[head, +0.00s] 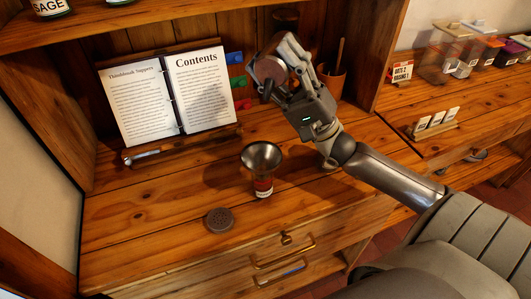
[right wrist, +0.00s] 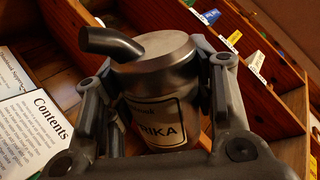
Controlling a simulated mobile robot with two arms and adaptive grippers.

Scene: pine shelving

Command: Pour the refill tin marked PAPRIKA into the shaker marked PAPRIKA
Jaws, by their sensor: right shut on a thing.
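My right gripper (head: 280,76) is shut on a grey metal refill tin (head: 268,69), held above the worktop, behind and above the shaker. In the right wrist view the tin (right wrist: 160,85) sits between both fingers, its dark spout pointing left and its label showing "RIKA"; the rest of the label is hidden. A small shaker (head: 264,191) with a red label stands upright on the worktop, a metal funnel (head: 261,155) in its top. Its label is too small to read. A perforated brown shaker lid (head: 219,219) lies to its left. My left gripper is not in view.
An open recipe book (head: 170,95) stands on a wooden holder at the back left. A brown pot (head: 331,82) stands behind my right arm. Clear bins (head: 445,62) and a card holder (head: 436,124) are on the right counter. The worktop left of the shaker is mostly free.

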